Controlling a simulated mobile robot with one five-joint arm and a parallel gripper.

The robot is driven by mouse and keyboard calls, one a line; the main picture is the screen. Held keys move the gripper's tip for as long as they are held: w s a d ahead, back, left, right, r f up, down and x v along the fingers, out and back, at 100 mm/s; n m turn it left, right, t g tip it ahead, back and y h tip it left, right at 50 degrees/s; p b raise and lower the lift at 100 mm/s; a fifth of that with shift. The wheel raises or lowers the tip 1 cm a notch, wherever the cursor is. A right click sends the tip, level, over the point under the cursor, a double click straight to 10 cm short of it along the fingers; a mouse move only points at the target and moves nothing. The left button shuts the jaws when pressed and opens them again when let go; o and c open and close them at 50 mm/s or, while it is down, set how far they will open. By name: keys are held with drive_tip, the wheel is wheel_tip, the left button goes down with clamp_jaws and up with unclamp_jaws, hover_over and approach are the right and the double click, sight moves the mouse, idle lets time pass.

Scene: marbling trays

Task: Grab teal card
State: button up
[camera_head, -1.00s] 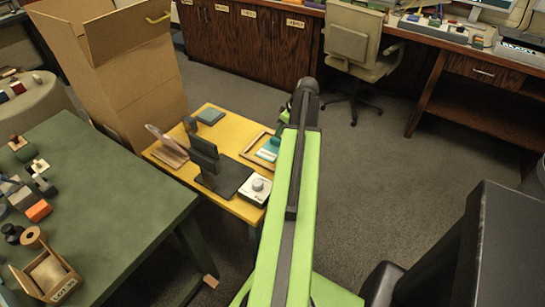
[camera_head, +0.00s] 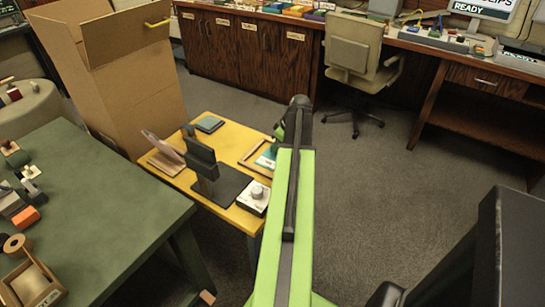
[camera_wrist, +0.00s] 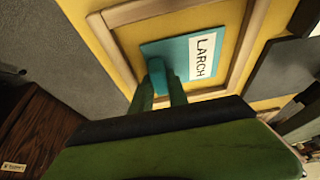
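The teal card (camera_wrist: 178,50) lies flat in a wood-rimmed tray (camera_wrist: 112,48) in the wrist view. It has a white label reading LARCH and a raised teal tab (camera_wrist: 157,72) near one edge. My gripper (camera_wrist: 160,88) is at that tab, with one green finger on each side of it. Whether the fingers press on the tab or only stand around it cannot be told. In the head view part of the card (camera_head: 266,159) shows in the tray (camera_head: 250,162), beside my arm, which hides the rest and the gripper.
A green table (camera_head: 95,205) and a tall cardboard box (camera_head: 130,85) stand left.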

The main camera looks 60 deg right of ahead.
clamp_jaws()
drive_tip(key=shift+r+p, duration=0.45)
wheel_tip(320, 180, up, 4)
drive_tip(key=p, duration=0.3)
drive_tip(key=shift+f+p, duration=0.15)
drive_tip(key=shift+p, duration=0.2)
drive_tip(key=s+d+r+p, duration=0.6)
drive_tip(key=s, duration=0.4)
drive_tip(key=shift+r, duration=0.2)
